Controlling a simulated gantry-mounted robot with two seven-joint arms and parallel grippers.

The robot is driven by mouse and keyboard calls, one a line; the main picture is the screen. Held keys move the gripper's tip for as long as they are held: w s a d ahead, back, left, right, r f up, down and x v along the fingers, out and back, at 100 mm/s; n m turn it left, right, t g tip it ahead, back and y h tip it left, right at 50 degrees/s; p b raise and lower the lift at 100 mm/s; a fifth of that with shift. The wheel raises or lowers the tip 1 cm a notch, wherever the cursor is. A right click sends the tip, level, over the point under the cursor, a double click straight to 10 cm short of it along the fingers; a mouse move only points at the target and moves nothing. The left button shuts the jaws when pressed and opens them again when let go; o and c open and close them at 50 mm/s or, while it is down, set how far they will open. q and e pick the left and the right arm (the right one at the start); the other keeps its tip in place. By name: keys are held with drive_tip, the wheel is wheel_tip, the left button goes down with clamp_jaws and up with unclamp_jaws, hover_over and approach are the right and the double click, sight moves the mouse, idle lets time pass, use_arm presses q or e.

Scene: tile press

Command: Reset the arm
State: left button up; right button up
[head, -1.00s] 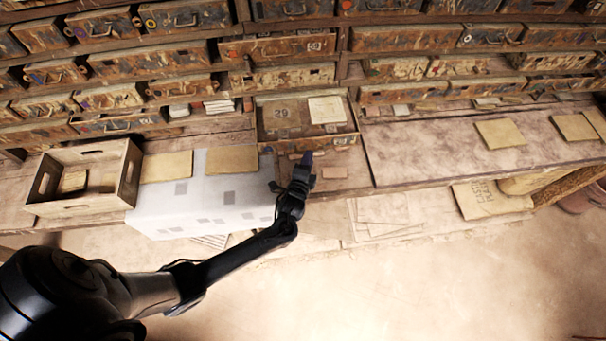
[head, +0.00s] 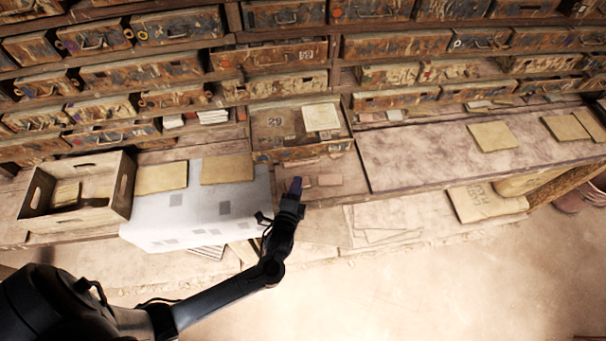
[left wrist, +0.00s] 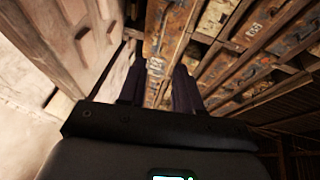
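My left gripper (head: 296,187) is raised in front of the bench, its fingers toward the shelves. In the left wrist view the two dark fingers of this gripper (left wrist: 158,78) stand apart with nothing between them. In the head view it overlaps the bench edge, just right of the white cloth (head: 200,217) and below an open drawer (head: 283,138). I cannot tell its exact height above the bench. My right gripper is in neither view.
A wooden crate (head: 123,188) stands at the left. Square tan tiles (head: 161,178) lie beside it, and others (head: 493,137) lie on the right bench top (head: 430,160). Rows of drawers (head: 274,57) fill the back. Clear floor (head: 420,285) lies in front.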

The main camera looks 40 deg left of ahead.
use_arm(q)
drive_tip(key=s+d+r+n+g+h+p, duration=0.2)
drive_tip(key=s+r+n+g, duration=0.3)
drive_tip(key=s, duration=0.6)
drive_tip(key=s+d+r+n+g+h+p, duration=0.3)
drive_tip(key=s+d+r+n+g+h, duration=0.1)
drive_tip(key=s, duration=0.7)
wheel_tip(320, 180, up, 3)
drive_tip(key=shift+d+r+n+g, duration=0.15)
drive_tip(key=shift+d+n+g, duration=0.45)
drive_tip(key=shift+g, duration=0.5)
drive_tip(key=shift+s+a, duration=0.1)
drive_tip(key=shift+a, duration=0.05)
